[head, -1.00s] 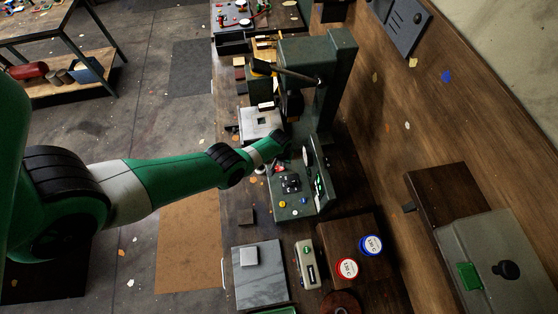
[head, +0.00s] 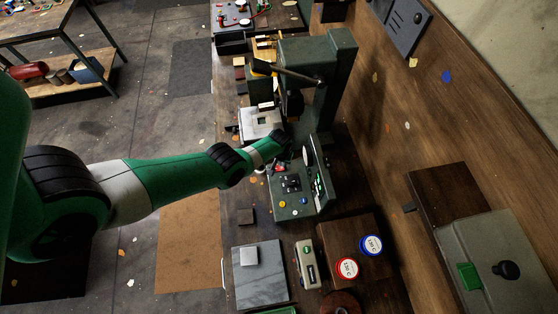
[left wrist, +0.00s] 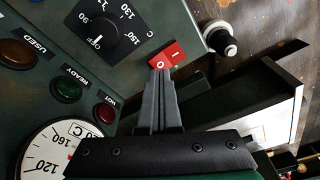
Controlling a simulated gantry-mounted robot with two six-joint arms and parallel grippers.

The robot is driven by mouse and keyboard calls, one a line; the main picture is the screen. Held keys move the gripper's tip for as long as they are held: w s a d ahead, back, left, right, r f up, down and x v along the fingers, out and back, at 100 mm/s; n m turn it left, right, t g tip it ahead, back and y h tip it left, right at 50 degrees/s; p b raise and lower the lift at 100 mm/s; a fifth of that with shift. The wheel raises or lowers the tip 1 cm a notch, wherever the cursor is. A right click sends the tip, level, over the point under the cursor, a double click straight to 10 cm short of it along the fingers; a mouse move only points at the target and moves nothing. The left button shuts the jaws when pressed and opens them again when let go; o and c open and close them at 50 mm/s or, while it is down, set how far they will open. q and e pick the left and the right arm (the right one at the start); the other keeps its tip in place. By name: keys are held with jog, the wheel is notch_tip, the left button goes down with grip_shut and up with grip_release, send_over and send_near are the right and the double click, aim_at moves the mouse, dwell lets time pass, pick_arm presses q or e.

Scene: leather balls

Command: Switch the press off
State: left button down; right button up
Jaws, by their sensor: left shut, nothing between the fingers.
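The press (head: 318,80) is a dark green machine with a long lever, standing on the bench. Its control box (head: 297,192) carries a dial, lamps and buttons. In the left wrist view a red rocker switch (left wrist: 168,56) marked O and I sits beside a black temperature knob (left wrist: 105,28). My left gripper (left wrist: 160,74) is shut and empty, its fingertips at the O end of the switch; I cannot tell if they press it. In the head view my left arm reaches the control box and its gripper is mostly hidden. My right gripper is not in view.
A round gauge (left wrist: 45,155) and several lamps lie beside the switch, with a white-tipped black knob (left wrist: 222,38) to its right. Near the control box are a grey slab (head: 260,280), a small timer-like device (head: 307,264), and red (head: 346,269) and blue (head: 371,245) round tins.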

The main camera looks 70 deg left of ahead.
pick_arm(q)
jog(key=shift+f+b, duration=0.9)
jog(key=shift+f, duration=0.05)
dwell(0.6)
jog(key=shift+r, duration=0.1)
notch_tip(320, 180, up, 7)
jog(key=p, duration=0.7)
dwell(0.4)
